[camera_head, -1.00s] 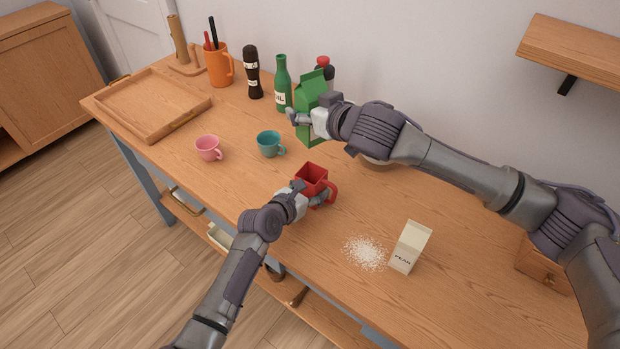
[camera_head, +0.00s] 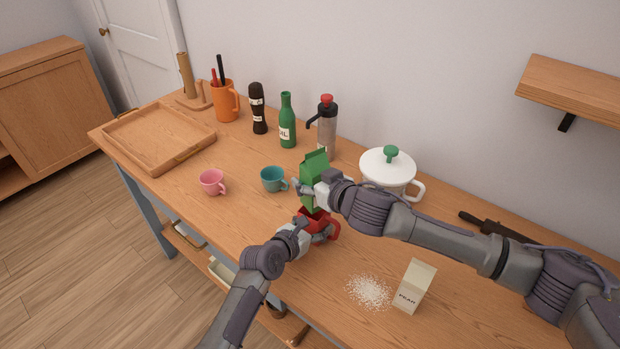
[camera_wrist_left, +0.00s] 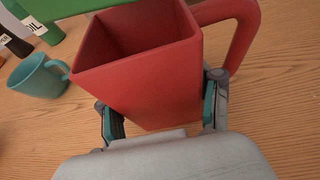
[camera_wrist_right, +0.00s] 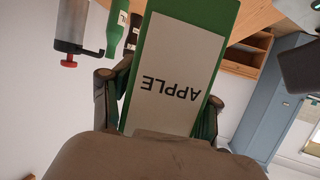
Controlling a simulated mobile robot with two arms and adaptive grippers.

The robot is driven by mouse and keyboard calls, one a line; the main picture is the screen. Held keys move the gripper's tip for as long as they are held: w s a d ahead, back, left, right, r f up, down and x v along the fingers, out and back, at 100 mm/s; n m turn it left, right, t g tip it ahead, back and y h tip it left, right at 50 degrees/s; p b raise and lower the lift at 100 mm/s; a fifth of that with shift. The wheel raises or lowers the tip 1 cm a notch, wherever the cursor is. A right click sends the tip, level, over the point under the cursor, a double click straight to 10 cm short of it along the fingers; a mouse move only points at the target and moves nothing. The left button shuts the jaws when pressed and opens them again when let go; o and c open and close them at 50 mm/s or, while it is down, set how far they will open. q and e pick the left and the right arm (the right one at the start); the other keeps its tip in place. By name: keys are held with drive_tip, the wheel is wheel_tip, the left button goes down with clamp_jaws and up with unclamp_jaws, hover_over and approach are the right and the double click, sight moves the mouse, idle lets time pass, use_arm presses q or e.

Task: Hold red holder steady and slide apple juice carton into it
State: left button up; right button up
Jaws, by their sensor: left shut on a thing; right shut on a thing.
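The red holder (camera_head: 322,222) stands on the counter, square and open at the top, with a handle on its right. My left gripper (camera_head: 308,237) is shut on its lower part; the left wrist view shows a finger on either side of the holder (camera_wrist_left: 140,75). The green apple juice carton (camera_head: 314,170) is upright just above the holder. My right gripper (camera_head: 312,192) is shut on it, and the label APPLE (camera_wrist_right: 175,75) shows in the right wrist view. In the left wrist view the holder's visible inside looks empty. The carton's lower end is partly hidden in the head view.
A teal cup (camera_head: 273,179) and a pink cup (camera_head: 212,182) stand to the left. A white lidded pot (camera_head: 386,170) is behind my right arm. The pear carton (camera_head: 414,287) and a spill of white grains (camera_head: 368,291) are at the front right. Bottles stand at the back.

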drive_tip(key=shift+f, duration=0.5)
drive_tip(key=o, duration=1.5)
drive_tip(key=shift+r, duration=0.3)
drive_tip(key=v, duration=1.2)
drive_tip(key=shift+r, duration=0.35)
drive_tip(key=shift+a, duration=0.1)
drive_tip(key=shift+c, duration=0.3)
